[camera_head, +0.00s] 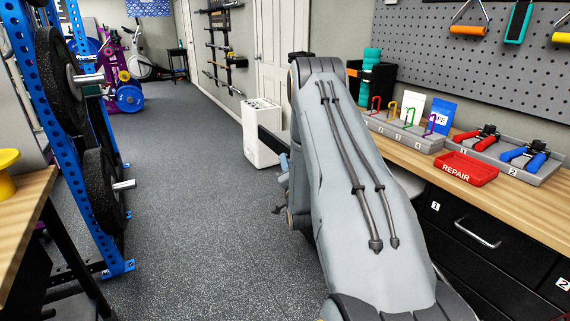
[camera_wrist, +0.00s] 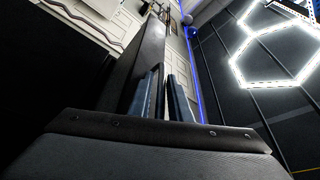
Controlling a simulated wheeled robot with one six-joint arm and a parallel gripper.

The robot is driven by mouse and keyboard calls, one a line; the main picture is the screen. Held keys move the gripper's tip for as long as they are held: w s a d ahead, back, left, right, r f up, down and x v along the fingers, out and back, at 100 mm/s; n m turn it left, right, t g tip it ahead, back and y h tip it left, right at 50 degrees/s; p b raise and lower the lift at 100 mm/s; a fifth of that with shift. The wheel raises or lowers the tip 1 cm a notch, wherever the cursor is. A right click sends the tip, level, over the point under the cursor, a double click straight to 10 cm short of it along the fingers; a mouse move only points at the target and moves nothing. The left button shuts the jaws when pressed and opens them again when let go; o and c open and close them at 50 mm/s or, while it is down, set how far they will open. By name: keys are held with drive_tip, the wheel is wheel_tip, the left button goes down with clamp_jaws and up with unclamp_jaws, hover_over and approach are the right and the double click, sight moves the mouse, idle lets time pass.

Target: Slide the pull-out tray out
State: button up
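A dark, flat-sided panel (camera_head: 270,143) juts out left of my arm in the head view. It may be the pull-out tray's front, but I cannot tell for sure. In the wrist view a long dark slab (camera_wrist: 147,58) runs up close beside the fingers. My gripper (camera_wrist: 165,80) has two blue-grey fingers with a narrow gap between them, and pale wall shows through it. Nothing is visibly held. Whether the left finger touches the slab is unclear. In the head view my arm hides most of the gripper and the bench underside there.
The wooden workbench (camera_head: 530,210) on the right holds a red REPAIR tray (camera_head: 466,169), pliers and a hook rack. A black drawer with a metal handle (camera_head: 478,233) is below. A white appliance (camera_head: 262,130) stands beyond my gripper. The floor (camera_head: 200,190) left of my arm is clear.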

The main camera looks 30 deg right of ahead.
drive_tip(key=b+v, duration=0.1)
drive_tip(key=v, duration=0.6)
drive_tip(key=shift+s+a, duration=0.15)
drive_tip(key=shift+s, duration=0.2)
drive_tip(key=shift+w, duration=0.1)
idle(0.3)
